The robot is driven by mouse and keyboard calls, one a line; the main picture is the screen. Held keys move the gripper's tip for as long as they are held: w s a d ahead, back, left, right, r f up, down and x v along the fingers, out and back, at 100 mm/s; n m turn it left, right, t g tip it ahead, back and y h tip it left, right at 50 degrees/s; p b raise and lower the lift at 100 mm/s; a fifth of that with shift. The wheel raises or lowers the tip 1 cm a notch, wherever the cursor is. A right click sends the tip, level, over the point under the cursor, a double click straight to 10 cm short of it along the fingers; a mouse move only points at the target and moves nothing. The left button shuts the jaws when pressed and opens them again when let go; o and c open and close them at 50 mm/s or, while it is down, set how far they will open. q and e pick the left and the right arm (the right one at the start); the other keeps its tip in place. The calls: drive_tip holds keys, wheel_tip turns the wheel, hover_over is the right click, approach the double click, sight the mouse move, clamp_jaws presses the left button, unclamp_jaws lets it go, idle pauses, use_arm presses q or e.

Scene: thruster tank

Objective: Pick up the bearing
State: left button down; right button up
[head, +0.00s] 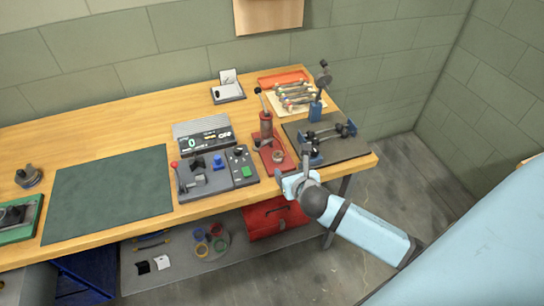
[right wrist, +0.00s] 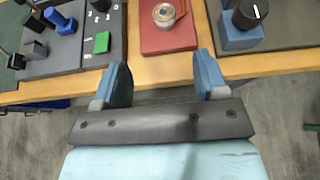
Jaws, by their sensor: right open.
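A small round metal part with a ring-like top, which looks like the bearing (head: 278,156), sits on the red base of the press near the table's front right. It also shows in the right wrist view (right wrist: 164,14), at the top middle, beyond the gap between my fingers. My right gripper (head: 293,184) is at the table's front edge, just in front of the red base. In the right wrist view its two blue fingers (right wrist: 162,72) are wide apart with nothing between them. My left gripper is not in view.
The red press (head: 266,128) stands behind the round part. A grey control box with a green button (head: 245,171) is to its left, and a dark plate with a blue fixture (head: 350,146) to its right. A dark green mat (head: 108,195) lies clear further left.

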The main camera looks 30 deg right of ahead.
approach(278, 155)
drive_tip(key=x, duration=0.3)
drive_tip(key=shift+w+a+f, duration=0.15)
drive_tip(key=shift+w+f, duration=0.15)
drive_tip(key=shift+w, duration=0.05)
drive_tip(key=shift+d+p+x, duration=0.15)
drive_tip(key=shift+p+x, duration=0.05)
drive_tip(key=shift+x, duration=1.15)
drive_tip(key=shift+d+p+x, duration=0.1)
drive_tip(key=shift+p+x, duration=0.1)
drive_tip(key=shift+x, duration=1.2)
drive_tip(key=shift+r, duration=0.15)
drive_tip(key=shift+s, duration=0.1)
drive_tip(key=shift+c, duration=0.5)
drive_tip(key=c, duration=1)
drive_tip(key=shift+r, duration=0.1)
